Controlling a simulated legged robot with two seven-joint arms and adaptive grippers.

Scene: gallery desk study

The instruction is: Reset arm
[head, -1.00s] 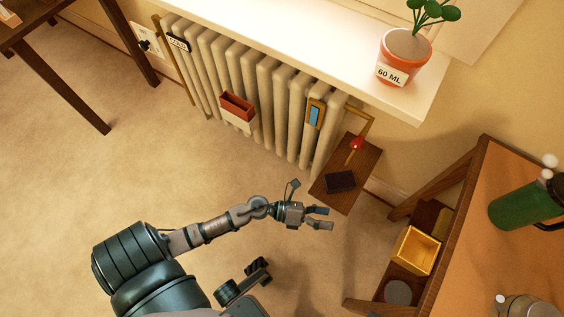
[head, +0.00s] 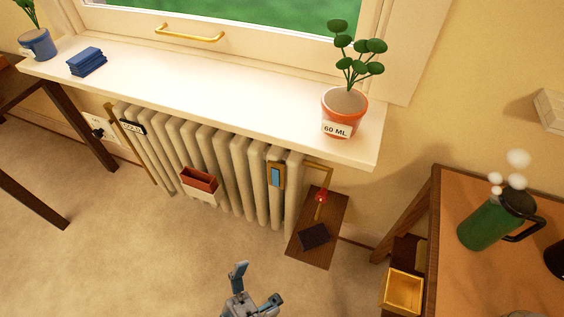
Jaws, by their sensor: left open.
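My left gripper (head: 256,285) shows at the bottom middle of the head view, its fingers spread and nothing between them. It is over the floor, below and left of a small dark wooden shelf (head: 306,256), and touches nothing that I can see. Most of my left arm is outside the picture. My right gripper is not in view.
A radiator (head: 230,170) carries a red box (head: 200,180) under the windowsill (head: 200,88). A plant in an orange pot (head: 345,110) labelled "60 ML" stands on the sill. A desk (head: 450,275) with a green jug (head: 490,225) is at right.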

